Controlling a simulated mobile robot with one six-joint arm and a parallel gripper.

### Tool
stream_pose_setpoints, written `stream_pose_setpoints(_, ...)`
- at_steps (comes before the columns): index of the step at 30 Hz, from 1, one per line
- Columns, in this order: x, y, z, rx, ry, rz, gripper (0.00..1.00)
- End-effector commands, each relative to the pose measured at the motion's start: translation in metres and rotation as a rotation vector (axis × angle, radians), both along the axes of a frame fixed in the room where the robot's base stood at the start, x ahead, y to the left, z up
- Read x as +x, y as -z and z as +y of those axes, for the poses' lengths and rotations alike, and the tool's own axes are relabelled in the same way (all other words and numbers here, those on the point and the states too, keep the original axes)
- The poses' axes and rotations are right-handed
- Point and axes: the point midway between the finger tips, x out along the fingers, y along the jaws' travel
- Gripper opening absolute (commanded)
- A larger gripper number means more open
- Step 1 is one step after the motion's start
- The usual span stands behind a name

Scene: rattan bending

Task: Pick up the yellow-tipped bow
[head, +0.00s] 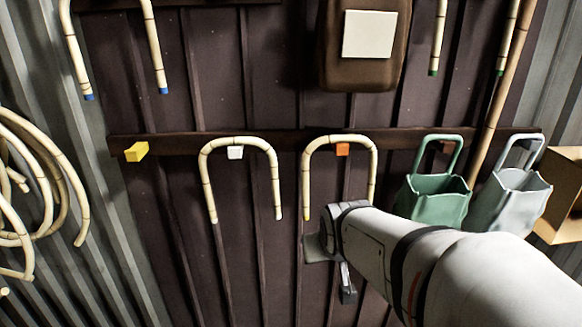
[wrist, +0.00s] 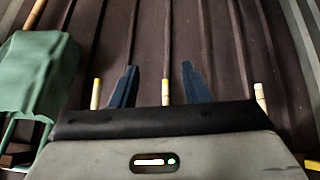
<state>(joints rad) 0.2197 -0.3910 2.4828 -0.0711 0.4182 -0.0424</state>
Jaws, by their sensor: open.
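The yellow-tipped bow (head: 306,175) is a cream, dark-banded upside-down U on an orange peg (head: 342,149). In the head view its left leg ends in a yellow tip; its right leg's lower end is hidden behind my arm. My gripper (head: 332,268) is open just below the bow. In the wrist view, one yellow-tipped leg (wrist: 165,92) shows between the fingers of my gripper (wrist: 156,72), and the other beyond the left finger. I cannot tell whether the middle leg is within finger reach. Nothing is visibly held.
A white-tipped bow (head: 208,180) hangs on a white peg (head: 235,153), left of the yellow-tipped one. A bare yellow peg (head: 136,151) is farther left. A green bucket (head: 433,199) and a grey bucket (head: 508,197) hang at right. Rattan coils (head: 40,170) hang at far left.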

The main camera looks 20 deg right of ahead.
Motion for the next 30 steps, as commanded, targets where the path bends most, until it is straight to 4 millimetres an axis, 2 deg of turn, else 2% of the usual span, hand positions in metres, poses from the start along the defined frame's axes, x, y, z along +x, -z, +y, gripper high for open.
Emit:
stream_pose_setpoints(1, 0.018, 0.005, -0.021, -0.02, 0.033, -0.061, 0.42)
stream_pose_setpoints(3, 0.042, 0.003, -0.047, -0.055, 0.062, -0.166, 0.42)
stream_pose_setpoints(6, 0.069, 0.0, -0.085, -0.094, 0.104, -0.315, 0.42)
stream_pose_setpoints(7, 0.078, 0.0, -0.09, -0.09, 0.082, -0.357, 0.42)
stream_pose_setpoints(10, 0.096, -0.004, -0.122, -0.121, 0.083, -0.503, 0.42)
stream_pose_setpoints(15, 0.11, -0.01, -0.164, -0.148, 0.072, -0.722, 0.42)
stream_pose_setpoints(21, 0.109, -0.016, -0.187, -0.147, 0.046, -0.885, 0.42)
stream_pose_setpoints(26, 0.112, -0.019, -0.193, -0.143, 0.036, -0.93, 0.42)
stream_pose_setpoints(30, 0.126, -0.021, -0.196, -0.142, 0.033, -0.932, 0.42)
